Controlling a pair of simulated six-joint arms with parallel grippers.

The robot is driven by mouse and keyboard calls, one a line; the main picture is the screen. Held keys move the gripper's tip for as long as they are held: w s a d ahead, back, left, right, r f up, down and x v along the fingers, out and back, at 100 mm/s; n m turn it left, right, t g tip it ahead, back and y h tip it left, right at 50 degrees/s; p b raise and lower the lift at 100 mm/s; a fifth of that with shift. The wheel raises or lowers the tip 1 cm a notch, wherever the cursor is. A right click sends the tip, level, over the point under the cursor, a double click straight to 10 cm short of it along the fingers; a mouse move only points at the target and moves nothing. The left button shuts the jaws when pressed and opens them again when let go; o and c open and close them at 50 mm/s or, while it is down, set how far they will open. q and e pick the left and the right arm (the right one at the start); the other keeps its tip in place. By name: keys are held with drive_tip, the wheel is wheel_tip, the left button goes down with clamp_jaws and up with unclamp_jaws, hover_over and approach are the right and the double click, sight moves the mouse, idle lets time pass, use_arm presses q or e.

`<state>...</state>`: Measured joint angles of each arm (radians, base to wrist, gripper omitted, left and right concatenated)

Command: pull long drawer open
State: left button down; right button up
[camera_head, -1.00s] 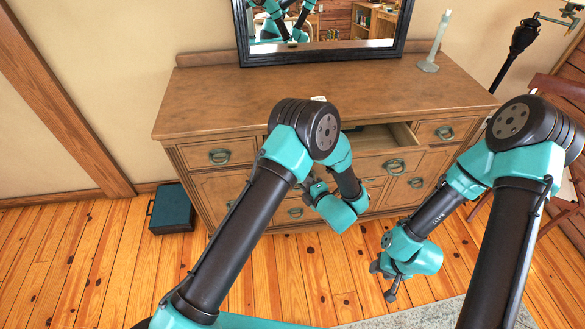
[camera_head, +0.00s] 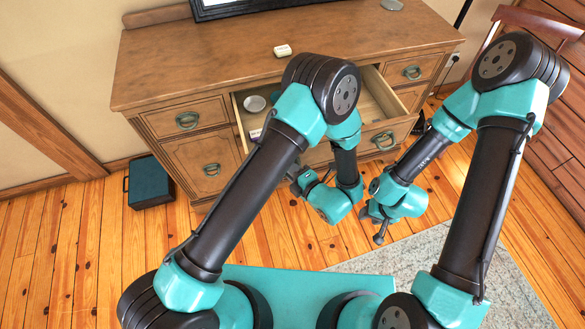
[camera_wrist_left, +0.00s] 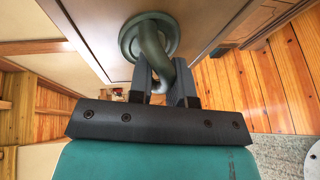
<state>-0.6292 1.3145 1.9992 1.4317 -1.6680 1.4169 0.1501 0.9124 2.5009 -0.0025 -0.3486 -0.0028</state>
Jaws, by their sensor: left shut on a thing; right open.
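The long drawer (camera_head: 400,127) in the top middle of the wooden dresser stands partly open. Its interior shows, with a round metal tin (camera_head: 254,103) and a small pale item at the left. Its right ring handle (camera_head: 383,139) hangs free. My left gripper (camera_head: 299,180) is at the drawer's left front, partly hidden by my own arm. In the left wrist view its fingers (camera_wrist_left: 161,88) are shut on a greenish ring handle (camera_wrist_left: 150,42) with a round backplate. My right gripper (camera_head: 371,224) is open and empty, in front of the dresser, apart from the drawer.
A dark teal case (camera_head: 150,182) stands on the floor at left. A wooden chair (camera_head: 540,25) is at right. Wood floor lies clear at lower left; a grey rug (camera_head: 470,265) lies lower right.

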use_arm(q)
drive_tip(key=shift+f, duration=0.25)
drive_tip(key=c, duration=1.1)
unclamp_jaws()
drive_tip(key=shift+d, duration=0.1)
drive_tip(key=shift+c, duration=0.2)
drive_tip(key=shift+r, duration=0.1)
drive_tip(key=shift+r, duration=0.15)
drive_tip(key=shift+r, duration=0.5)
drive_tip(key=shift+o, duration=0.2)
wheel_tip(320, 180, up, 2)
drive_tip(key=shift+w+r, duration=0.1)
drive_tip(key=o, duration=0.5)
drive_tip(key=s, duration=0.3)
drive_tip(key=shift+d+r, duration=0.2)
drive_tip(key=shift+r, duration=0.1)
drive_tip(key=s, duration=0.8)
drive_tip(key=s+d+r, duration=0.1)
drive_tip(key=s, duration=0.4)
drive_tip(key=c, duration=0.5)
drive_tip(key=shift+c, duration=0.2)
